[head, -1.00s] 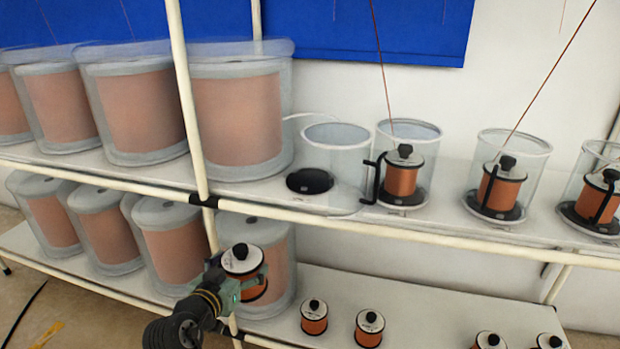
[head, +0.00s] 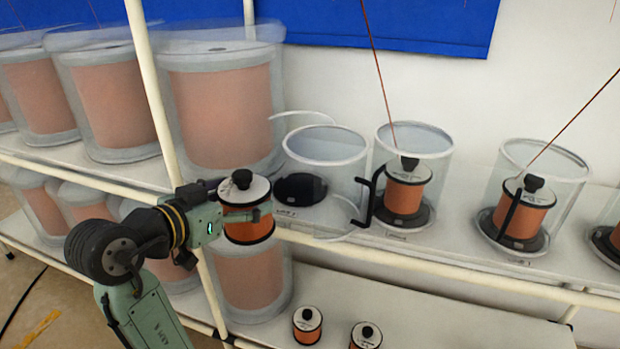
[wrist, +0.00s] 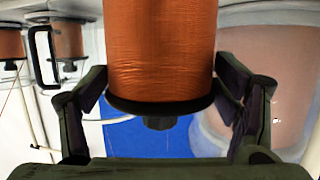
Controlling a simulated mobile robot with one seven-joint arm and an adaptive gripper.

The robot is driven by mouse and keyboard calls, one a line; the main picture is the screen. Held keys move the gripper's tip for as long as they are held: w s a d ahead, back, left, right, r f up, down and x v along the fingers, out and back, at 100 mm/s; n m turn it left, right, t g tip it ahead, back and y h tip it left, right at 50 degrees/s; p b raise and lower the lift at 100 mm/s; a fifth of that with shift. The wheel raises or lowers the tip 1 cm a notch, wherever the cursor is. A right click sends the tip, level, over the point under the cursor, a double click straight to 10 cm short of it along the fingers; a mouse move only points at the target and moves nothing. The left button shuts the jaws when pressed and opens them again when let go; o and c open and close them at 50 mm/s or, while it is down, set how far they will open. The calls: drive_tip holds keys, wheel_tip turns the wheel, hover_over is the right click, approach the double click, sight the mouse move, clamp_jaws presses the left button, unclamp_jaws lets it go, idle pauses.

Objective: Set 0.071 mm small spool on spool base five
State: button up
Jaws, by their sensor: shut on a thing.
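My gripper (head: 236,216) is shut on a small copper spool (head: 248,225) with a white top and black knob. It holds the spool upright in front of the upper shelf's edge. In the wrist view the copper spool (wrist: 162,50) fills the middle between the two fingers (wrist: 160,100). An empty black spool base (head: 300,188) sits on the upper shelf just right of the held spool. A clear open cylinder (head: 328,165) stands beside and partly behind this base. I cannot read the base number or the spool's size label.
More small spools in clear cylinders stand on bases to the right, the nearest spool (head: 405,190) with a black bracket (head: 368,200). A large clear drum (head: 222,110) stands left. The white shelf rail (head: 400,261) runs in front. Small spools (head: 307,325) stand on the lower shelf.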

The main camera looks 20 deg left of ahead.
drive_tip(key=w+d+p, duration=0.1)
drive_tip(key=w, duration=0.5)
drive_tip(key=w+d+p, duration=0.1)
drive_tip(key=w+p, duration=0.1)
drive_tip(key=w, duration=0.4)
drive_tip(key=w+d+p, duration=0.1)
drive_tip(key=w+d, duration=0.1)
drive_tip(key=w, duration=0.4)
drive_tip(key=shift+d+r+p, duration=0.1)
drive_tip(key=shift+p, duration=0.3)
drive_tip(key=shift+f, duration=0.6)
drive_tip(key=o, duration=1.7)
drive_tip(key=shift+f, duration=0.2)
